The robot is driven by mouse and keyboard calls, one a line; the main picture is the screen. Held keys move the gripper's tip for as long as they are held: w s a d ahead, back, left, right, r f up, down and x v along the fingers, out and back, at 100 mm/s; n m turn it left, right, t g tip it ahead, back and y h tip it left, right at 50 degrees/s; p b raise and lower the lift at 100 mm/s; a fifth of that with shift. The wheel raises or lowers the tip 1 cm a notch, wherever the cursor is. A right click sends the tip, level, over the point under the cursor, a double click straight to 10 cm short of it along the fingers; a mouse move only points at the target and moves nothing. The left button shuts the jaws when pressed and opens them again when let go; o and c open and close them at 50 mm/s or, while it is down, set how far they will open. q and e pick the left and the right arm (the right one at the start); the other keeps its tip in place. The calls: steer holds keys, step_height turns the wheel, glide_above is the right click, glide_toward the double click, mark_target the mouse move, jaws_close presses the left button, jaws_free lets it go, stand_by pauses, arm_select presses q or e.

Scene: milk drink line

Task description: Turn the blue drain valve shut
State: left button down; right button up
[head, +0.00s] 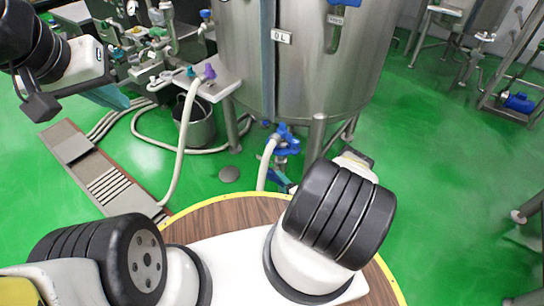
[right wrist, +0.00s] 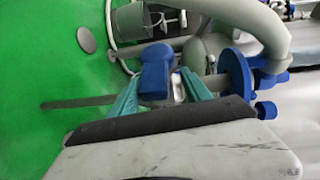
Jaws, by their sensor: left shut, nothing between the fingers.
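The blue drain valve (head: 286,138) sits under the steel tank, above a pale hose. In the right wrist view its blue handle (right wrist: 155,72) stands between the two teal fingers of my right gripper (right wrist: 160,82). The left finger is close to the handle, and a gap shows on the right side; I cannot tell whether the left finger touches. My right gripper is open around the handle. In the head view my right arm hides most of this gripper. My left gripper (head: 112,98) is at the upper left, shut and empty, far from the valve.
The steel tank (head: 330,75) stands on legs behind the valve. A pale hose (head: 265,165) hangs below the valve. A grey bucket (head: 195,127) and a floor drain channel (head: 105,180) lie to the left.

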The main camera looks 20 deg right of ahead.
steer(key=v, duration=0.7)
steer(key=shift+s, duration=0.4)
steer(key=shift+d, duration=0.1)
